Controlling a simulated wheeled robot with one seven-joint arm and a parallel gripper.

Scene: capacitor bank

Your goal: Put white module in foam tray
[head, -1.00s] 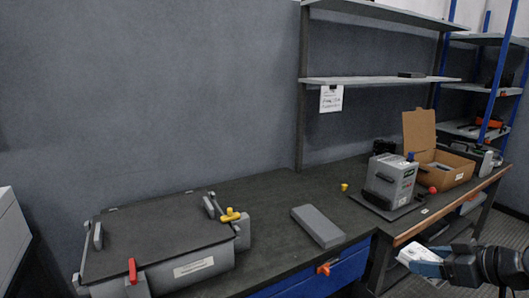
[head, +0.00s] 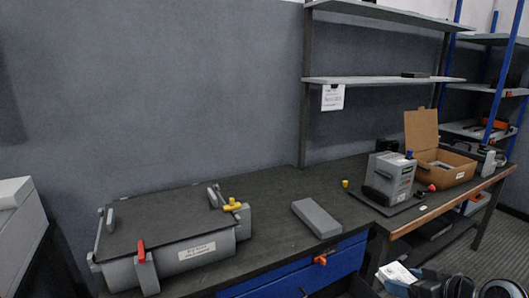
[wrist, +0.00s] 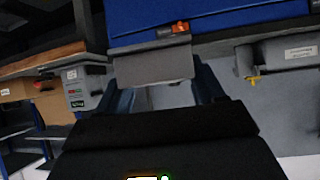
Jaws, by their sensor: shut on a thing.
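The white module (head: 397,274) is at the lower right of the head view, with a printed label on its face. My gripper (head: 412,285) is shut on it, in front of the bench and apart from it.
A grey lidded case (head: 165,240) with red and yellow latches stands left on the bench (head: 270,205). A grey device (head: 391,178) and an open cardboard box (head: 450,170) stand right. Blue drawers (head: 300,275) are below the bench top. Bench between case and slab is clear.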

